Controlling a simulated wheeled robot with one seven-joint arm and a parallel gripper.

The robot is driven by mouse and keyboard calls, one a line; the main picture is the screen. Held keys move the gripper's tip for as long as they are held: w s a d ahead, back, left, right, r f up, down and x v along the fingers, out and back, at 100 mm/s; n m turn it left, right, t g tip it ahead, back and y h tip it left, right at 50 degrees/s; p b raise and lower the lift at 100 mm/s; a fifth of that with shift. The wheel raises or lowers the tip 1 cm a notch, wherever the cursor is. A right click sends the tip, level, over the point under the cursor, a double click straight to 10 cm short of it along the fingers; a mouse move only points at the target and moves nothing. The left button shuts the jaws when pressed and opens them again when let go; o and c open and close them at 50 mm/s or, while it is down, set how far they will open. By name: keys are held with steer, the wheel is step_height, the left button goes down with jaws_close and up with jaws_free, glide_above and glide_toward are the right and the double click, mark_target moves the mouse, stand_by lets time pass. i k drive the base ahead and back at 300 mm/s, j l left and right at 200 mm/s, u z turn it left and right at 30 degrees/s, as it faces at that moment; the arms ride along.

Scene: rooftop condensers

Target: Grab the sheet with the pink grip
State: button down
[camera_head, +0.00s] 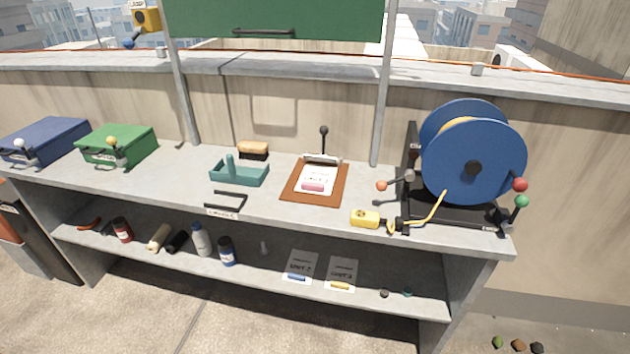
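The sheet with the pink grip (316,178) is a white page lying on a brown clipboard (300,197) on the worktop, right of centre. Its pink grip (313,187) is at the sheet's near edge. A metal clamp bar (322,160) crosses the board's far edge, with a dark lever with a ball knob (324,138) standing up behind it. I cannot tell whether the clamp presses on the sheet. My gripper is not in view.
A blue cable reel (472,155) stands right of the clipboard, with a yellow plug box (365,219) before it. A teal tray (240,175) and a brush (253,150) sit to the left. Sheets with blue (297,277) and yellow (340,286) grips lie on the lower shelf.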

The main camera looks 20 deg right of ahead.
mark_target(316, 179)
steer(key=i+j+z, duration=0.3)
steer(key=j, duration=0.35)
steer(key=i+j+z, duration=0.1)
steer(key=j, duration=0.25)
steer(key=i+j+z, duration=0.15)
steer(key=j, duration=0.25)
steer(key=i+j+z, duration=0.15)
steer(key=j, duration=0.25)
steer(key=i+j+z, duration=0.15)
steer(key=j, duration=0.25)
steer(key=i+j+z, duration=0.15)
steer(key=j, duration=0.25)
